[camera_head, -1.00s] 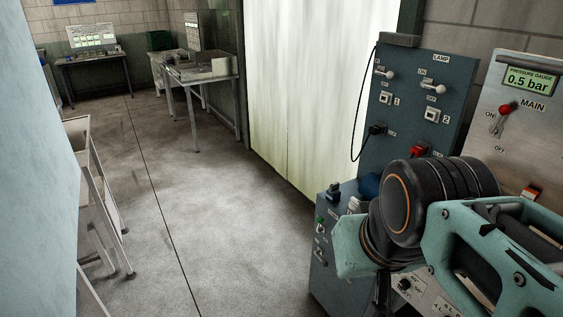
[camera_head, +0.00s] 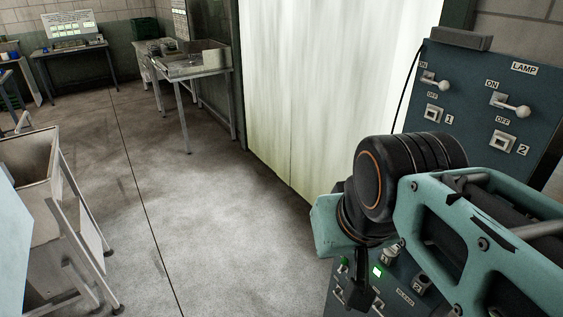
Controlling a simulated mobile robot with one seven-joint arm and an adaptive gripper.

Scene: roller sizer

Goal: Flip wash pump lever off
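My arm, teal and black, crosses the lower right of the head view. My gripper (camera_head: 361,283) shows only as a narrow dark shape below the wrist, over the lower control panel (camera_head: 408,284). Its fingers are too small and dark to tell open from shut. The lower panel has a lit green indicator, small switches and labels too small to read surely. No lever can be made out as the wash pump lever. My arm hides part of this panel.
A blue upright panel marked LAMP has lever 1 (camera_head: 437,84) and lever 2 (camera_head: 515,108). A pale curtain (camera_head: 305,90) hangs behind my arm. A metal cart (camera_head: 30,160) stands at left and a table (camera_head: 190,75) at the back. The floor between is clear.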

